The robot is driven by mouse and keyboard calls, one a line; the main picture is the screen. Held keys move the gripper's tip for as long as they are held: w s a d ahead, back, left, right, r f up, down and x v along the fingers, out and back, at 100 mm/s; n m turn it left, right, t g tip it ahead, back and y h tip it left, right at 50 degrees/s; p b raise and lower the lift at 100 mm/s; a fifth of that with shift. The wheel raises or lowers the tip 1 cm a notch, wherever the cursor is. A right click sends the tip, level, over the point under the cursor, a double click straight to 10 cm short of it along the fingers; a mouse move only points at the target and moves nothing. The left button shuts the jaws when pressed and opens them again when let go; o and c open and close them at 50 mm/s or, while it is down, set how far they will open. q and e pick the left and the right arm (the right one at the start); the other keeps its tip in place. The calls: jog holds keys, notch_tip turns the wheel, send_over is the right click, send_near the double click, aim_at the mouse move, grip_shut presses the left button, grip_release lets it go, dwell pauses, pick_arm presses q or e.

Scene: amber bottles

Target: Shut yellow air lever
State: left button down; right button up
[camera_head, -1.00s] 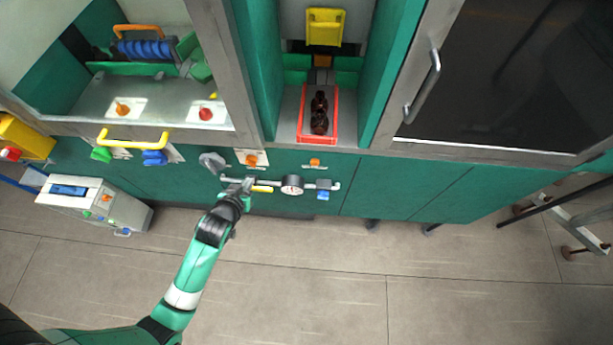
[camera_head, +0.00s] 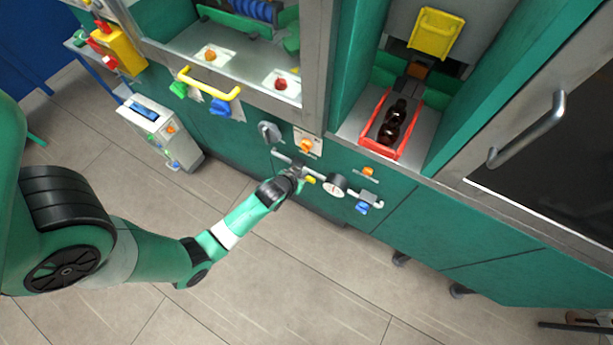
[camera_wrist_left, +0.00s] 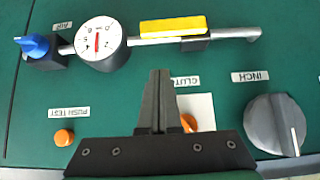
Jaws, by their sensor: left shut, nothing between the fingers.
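The yellow lever (camera_head: 310,180) is on the air pipe along the front of the green machine. In the left wrist view the yellow lever (camera_wrist_left: 171,26) lies lengthwise along the grey pipe, to the right of the round gauge (camera_wrist_left: 101,43). My left gripper (camera_head: 298,168) is at the pipe beside the lever. In the wrist view its fingers (camera_wrist_left: 158,75) are together and empty, pointing toward the lever, with a visible gap below it. The fingers partly hide an orange button (camera_wrist_left: 188,123). My right gripper is not in view.
A blue valve handle (camera_wrist_left: 34,45) is at the pipe's other end. A grey knob (camera_wrist_left: 275,125) and an orange push button (camera_wrist_left: 64,137) are on the panel nearby. A red tray (camera_head: 401,150) with amber bottles is above. The floor in front is clear.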

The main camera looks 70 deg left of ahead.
pick_arm(q)
notch_tip(320, 180, down, 6)
jog(key=w+a+b, duration=0.1)
jog(key=b, duration=0.1)
jog(key=shift+w+a, duration=0.15)
jog(key=shift+w, duration=0.2)
jog(key=shift+f, duration=0.1)
